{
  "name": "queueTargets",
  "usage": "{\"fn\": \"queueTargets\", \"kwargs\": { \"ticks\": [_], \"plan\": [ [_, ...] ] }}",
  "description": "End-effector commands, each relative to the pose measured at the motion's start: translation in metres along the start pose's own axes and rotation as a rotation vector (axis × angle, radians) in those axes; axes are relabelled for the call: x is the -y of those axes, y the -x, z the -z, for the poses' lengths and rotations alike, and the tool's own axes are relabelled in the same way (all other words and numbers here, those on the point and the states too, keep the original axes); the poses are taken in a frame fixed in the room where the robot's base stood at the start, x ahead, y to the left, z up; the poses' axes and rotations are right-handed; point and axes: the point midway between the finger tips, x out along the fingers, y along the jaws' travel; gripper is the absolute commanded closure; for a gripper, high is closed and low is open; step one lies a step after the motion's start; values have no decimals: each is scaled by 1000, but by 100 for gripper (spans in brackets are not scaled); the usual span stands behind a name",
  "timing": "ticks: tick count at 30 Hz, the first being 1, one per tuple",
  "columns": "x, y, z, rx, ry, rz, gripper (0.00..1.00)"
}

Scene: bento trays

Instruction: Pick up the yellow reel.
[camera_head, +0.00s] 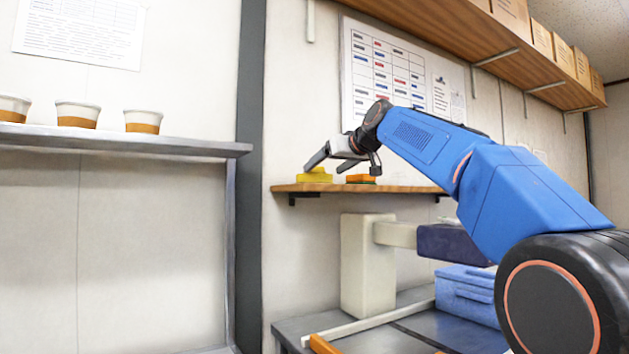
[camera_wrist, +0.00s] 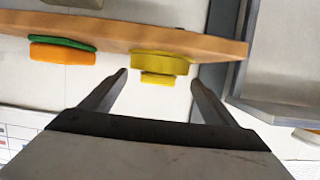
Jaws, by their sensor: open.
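The yellow reel (camera_head: 314,175) sits at the left end of a narrow wooden wall shelf (camera_head: 400,189). In the wrist view the yellow reel (camera_wrist: 160,65) is a wide disc with a narrower part, a little beyond my fingertips and between their lines. My gripper (camera_head: 344,165) is at the shelf, near the reel in the head view. In the wrist view my gripper (camera_wrist: 160,76) has its two fingers spread apart with nothing between them. I cannot tell the exact gap from fingertips to reel.
An orange and green piece (camera_head: 361,179) stands on the shelf right of the reel; it also shows in the wrist view (camera_wrist: 62,54). A grey shelf (camera_head: 190,146) with several cups is at the left. A blue box (camera_head: 466,295) stands on the bench below.

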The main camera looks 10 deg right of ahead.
Motion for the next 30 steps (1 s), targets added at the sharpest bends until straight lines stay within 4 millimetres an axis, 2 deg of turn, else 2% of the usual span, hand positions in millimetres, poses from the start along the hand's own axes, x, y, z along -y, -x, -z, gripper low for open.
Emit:
{"fn": "queueTargets", "kwargs": {
  "ticks": [3, 14, 24, 30],
  "plan": [
    [1, -16, 0, 2, 0, 2, 19],
    [0, -35, 2, 1, 1, 0, 19],
    [-1, -74, 7, 1, 1, 1, 19],
    [-1, -77, 8, 0, 1, 0, 19]
  ]
}}
